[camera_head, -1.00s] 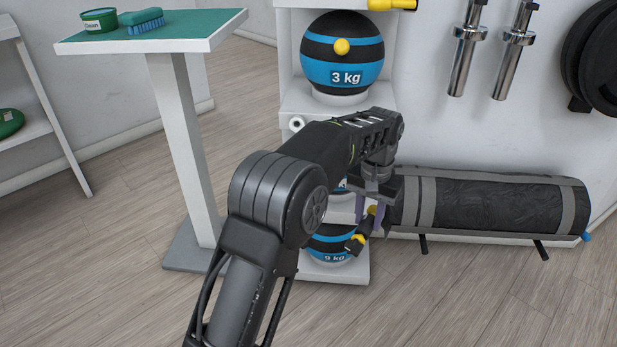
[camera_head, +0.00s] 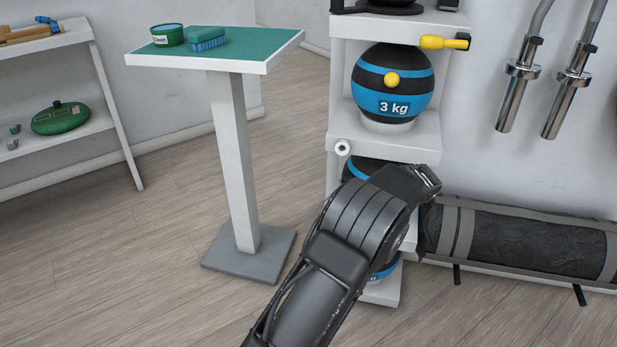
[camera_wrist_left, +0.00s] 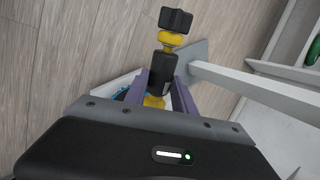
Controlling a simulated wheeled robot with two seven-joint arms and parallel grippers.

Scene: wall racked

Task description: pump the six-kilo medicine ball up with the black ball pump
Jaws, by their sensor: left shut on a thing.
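My left gripper (camera_wrist_left: 163,82) is shut on the black ball pump (camera_wrist_left: 163,70), with its purple fingers on either side of the black barrel. A yellow collar and black end stick out beyond the fingers; another yellow part shows between the fingers nearer the palm. In the head view my left arm hides the gripper and pump. A blue-and-black ball (camera_head: 358,168) on the rack's middle level is mostly hidden behind my arm, its label not visible. It sits below the 3 kg ball (camera_head: 393,82), which has a yellow valve cap. My right gripper is out of view.
The white rack (camera_head: 425,148) also holds a lower ball (camera_head: 387,270), mostly hidden, and a yellow-and-black tool (camera_head: 443,42) at its upper right. A green-topped stand (camera_head: 262,45) is to the left. A rolled black mat (camera_head: 530,243) lies right of the rack. Floor between is clear.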

